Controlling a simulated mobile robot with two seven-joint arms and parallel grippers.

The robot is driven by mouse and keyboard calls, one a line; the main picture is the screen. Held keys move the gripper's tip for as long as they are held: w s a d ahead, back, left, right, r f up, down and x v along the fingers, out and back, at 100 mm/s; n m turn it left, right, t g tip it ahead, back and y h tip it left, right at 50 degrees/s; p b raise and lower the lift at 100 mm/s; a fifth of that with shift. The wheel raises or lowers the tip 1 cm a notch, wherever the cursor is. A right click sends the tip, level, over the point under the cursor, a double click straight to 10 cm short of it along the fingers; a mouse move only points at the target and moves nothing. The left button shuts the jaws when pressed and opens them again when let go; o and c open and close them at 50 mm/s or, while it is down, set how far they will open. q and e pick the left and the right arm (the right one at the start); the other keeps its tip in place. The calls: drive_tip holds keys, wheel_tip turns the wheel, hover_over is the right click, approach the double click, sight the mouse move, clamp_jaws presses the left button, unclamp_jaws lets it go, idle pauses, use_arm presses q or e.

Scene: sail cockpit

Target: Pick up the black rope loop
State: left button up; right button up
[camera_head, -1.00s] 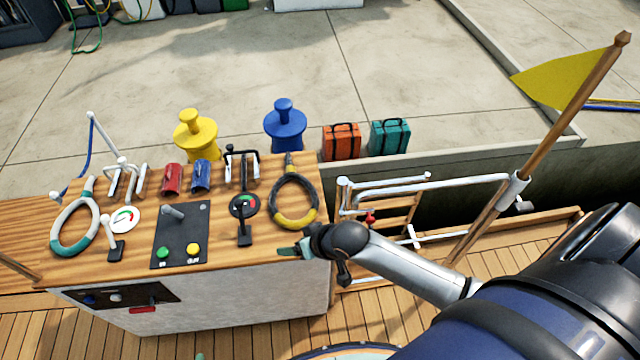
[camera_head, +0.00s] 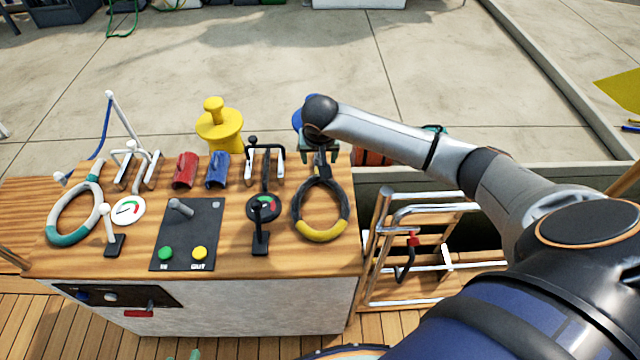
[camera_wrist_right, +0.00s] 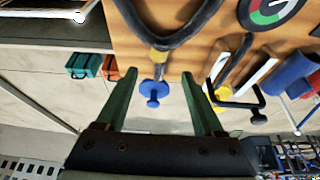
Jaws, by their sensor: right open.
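The black rope loop (camera_head: 344,205) lies on the wooden console top near its right edge. Its near end is yellow and its narrow neck points to the far edge. My right gripper (camera_head: 319,152) is over the neck end. In the right wrist view the open, empty gripper (camera_wrist_right: 159,73) has one green finger on each side of the neck. The black loop (camera_wrist_right: 185,35) shows at the top there, partly cut off. Whether the fingers touch the neck I cannot tell. A small green tip at the head view's bottom edge may be my left gripper (camera_head: 195,355).
The console (camera_head: 130,255) also holds a white-and-teal loop (camera_head: 57,210), a black lever (camera_head: 261,235), a button panel (camera_head: 188,235) and red and blue blocks. A black-and-white bracket (camera_head: 280,165) stands close left of the gripper. A metal rail (camera_head: 375,240) is to the right.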

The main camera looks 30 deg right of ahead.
drive_tip(key=shift+x, duration=0.85)
drive_tip(key=shift+w+d+f+b, duration=0.1)
drive_tip(key=shift+w+f+b, duration=0.2)
drive_tip(key=shift+f, duration=0.2)
drive_tip(key=b+x, duration=0.1)
drive_tip(key=x, duration=0.3)
drive_tip(key=shift+d+f+b, duration=0.1)
drive_tip(key=shift+f+b, duration=0.1)
drive_tip(key=shift+b, duration=0.2)
drive_tip(key=shift+w+d+f, duration=0.1)
drive_tip(key=shift+w+f, duration=0.1)
clamp_jaws()
